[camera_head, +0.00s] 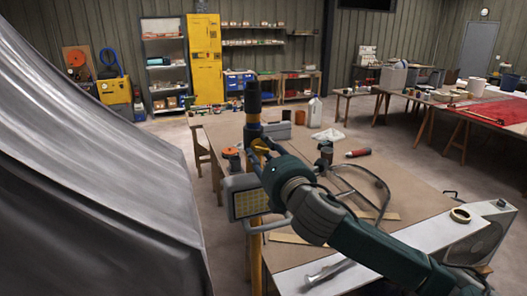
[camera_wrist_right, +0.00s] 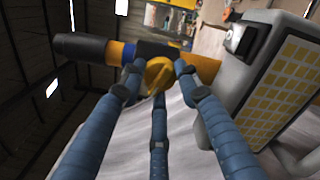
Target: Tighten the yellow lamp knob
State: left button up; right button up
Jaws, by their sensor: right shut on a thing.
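The yellow lamp knob (camera_wrist_right: 157,76) is on the dark clamp collar of the lamp stand, whose yellow pole (camera_wrist_right: 205,68) lies across the right wrist view. My right gripper (camera_wrist_right: 160,70) has its three blue fingers closed around the knob. In the head view, my right gripper (camera_head: 265,150) reaches the stand from the right, and only a bit of yellow shows by its fingers. The stand's black top (camera_head: 252,97) rises above it. The lamp head with its yellow LED panel (camera_head: 250,203) hangs just below the gripper. My left gripper is not in view.
A large grey covered hull (camera_head: 90,170) fills the left side. Behind the stand is a worktable (camera_head: 225,131) with an orange-topped can (camera_head: 231,155), a red-handled tool (camera_head: 358,153) and a white jug (camera_head: 314,112). A silver tool (camera_head: 328,271) lies at the front.

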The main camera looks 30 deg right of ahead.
jog(key=m, duration=0.3)
jog(key=shift+f+m, duration=0.1)
jog(key=shift+m, duration=0.3)
jog(key=m, duration=0.3)
jog(key=shift+m, duration=0.3)
jog(key=m, duration=0.2)
jog(key=m+p, duration=0.1)
jog(key=m, duration=0.1)
jog(key=shift+r+m, duration=0.2)
jog(key=shift+m, duration=0.2)
jog(key=shift+r+m+p, duration=0.1)
jog(key=shift+m+p, duration=0.2)
jog(key=shift+m, duration=0.6)
jog(key=shift+r, duration=0.15)
jog(key=o, duration=1)
jog(key=shift+o, duration=0.9)
jog(key=shift+w+a+f, duration=0.15)
jog(key=shift+w+f, duration=0.05)
jog(key=shift+w, duration=0.05)
